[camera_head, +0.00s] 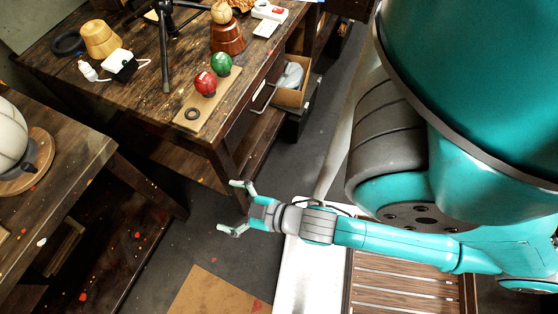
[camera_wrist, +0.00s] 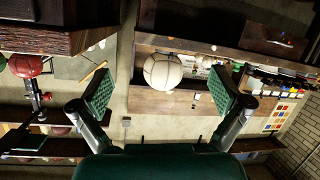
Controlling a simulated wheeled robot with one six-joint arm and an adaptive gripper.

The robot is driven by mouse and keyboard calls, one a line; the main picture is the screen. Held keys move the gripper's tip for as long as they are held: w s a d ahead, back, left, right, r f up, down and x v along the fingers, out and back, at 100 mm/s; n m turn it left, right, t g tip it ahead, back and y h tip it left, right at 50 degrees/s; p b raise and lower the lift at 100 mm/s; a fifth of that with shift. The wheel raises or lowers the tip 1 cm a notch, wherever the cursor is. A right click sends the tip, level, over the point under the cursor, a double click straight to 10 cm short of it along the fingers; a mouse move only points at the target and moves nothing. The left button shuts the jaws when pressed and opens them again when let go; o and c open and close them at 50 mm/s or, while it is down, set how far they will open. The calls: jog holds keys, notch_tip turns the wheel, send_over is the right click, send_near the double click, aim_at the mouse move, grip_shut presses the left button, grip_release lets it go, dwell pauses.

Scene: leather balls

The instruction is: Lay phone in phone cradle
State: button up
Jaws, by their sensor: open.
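I cannot make out for certain which things are the phone and the phone cradle. A small black block with a white top (camera_head: 121,65) sits on the left of the wooden workbench (camera_head: 140,98), next to a white plug-like piece (camera_head: 88,70). A small flat white item (camera_head: 266,28) lies near the bench's right edge. My gripper (camera_head: 229,208) is open and empty, over the floor beyond the bench's near corner. In the wrist view its two green-padded fingers (camera_wrist: 165,98) stand wide apart with nothing between them.
A wooden strip (camera_head: 205,103) on the bench holds a red ball (camera_head: 205,81) and a green ball (camera_head: 221,63). A black stand (camera_head: 165,50), a tan pot (camera_head: 101,39) and a white block with red (camera_head: 270,11) stand nearby. Another table (camera_head: 75,150) is at left.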

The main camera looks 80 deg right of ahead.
jog(key=s+a+r, duration=0.1)
jog(key=s+r, duration=0.1)
jog(key=s, duration=0.4)
jog(key=s+a+r+m+y, duration=0.1)
jog(key=s+r, duration=0.1)
jog(key=s, duration=0.4)
jog(key=shift+s+a+r+y, duration=0.3)
jog(key=shift+s, duration=0.1)
